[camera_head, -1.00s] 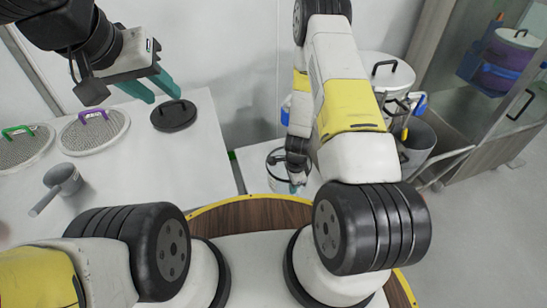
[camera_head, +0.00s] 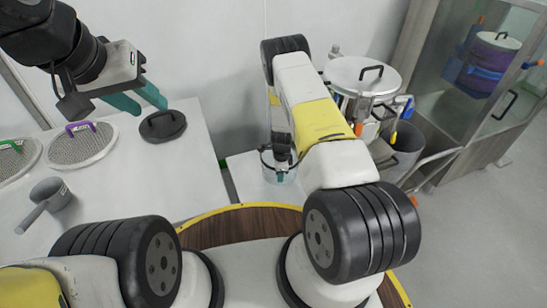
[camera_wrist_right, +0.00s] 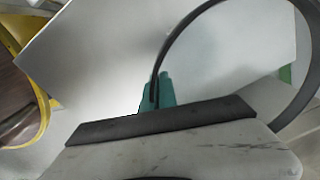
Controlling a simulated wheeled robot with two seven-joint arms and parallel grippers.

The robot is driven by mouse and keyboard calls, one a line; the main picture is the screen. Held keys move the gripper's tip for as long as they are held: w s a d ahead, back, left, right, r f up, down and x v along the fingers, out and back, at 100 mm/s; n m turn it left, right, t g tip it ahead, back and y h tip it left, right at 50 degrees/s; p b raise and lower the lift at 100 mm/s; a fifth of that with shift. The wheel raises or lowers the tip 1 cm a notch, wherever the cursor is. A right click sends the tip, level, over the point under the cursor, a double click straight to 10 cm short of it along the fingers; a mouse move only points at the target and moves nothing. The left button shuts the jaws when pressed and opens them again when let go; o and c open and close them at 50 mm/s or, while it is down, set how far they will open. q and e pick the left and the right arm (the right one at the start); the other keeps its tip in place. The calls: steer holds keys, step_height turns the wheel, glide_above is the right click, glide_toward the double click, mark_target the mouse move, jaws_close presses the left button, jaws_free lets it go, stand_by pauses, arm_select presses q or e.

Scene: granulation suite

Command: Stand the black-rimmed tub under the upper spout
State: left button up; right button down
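The black-rimmed tub (camera_head: 284,180) is a pale vessel with a dark rim, seen over the small white table past my right arm. My right gripper (camera_head: 281,174) reaches down at it. In the right wrist view the dark rim (camera_wrist_right: 212,17) arcs over a pale surface and runs into the close-set teal fingers (camera_wrist_right: 158,92), which look shut on it. Whether the tub touches the table is hard to tell. My left gripper (camera_head: 139,101) is open and empty above the left table, close to a black disc-shaped lid (camera_head: 163,126). No upper spout is identifiable.
The left white table (camera_head: 130,180) carries round mesh sieves (camera_head: 80,146) and a grey scoop (camera_head: 50,195). The small white table (camera_head: 241,172) stands behind the wood-topped base. A lidded steel vessel (camera_head: 345,72), a grey bin (camera_head: 405,148) and a glass-fronted cabinet (camera_head: 440,100) are on the right.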

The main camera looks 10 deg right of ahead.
mark_target(280, 184)
steer(key=shift+w, duration=0.4)
steer(key=shift+f, duration=1.8)
steer(key=shift+f, duration=0.1)
steer(key=c, duration=1.7)
jaws_free()
steer(key=shift+s+r, duration=0.15)
steer(key=shift+r, duration=1.8)
steer(key=shift+s+r, duration=0.1)
steer(key=shift+r, duration=1.85)
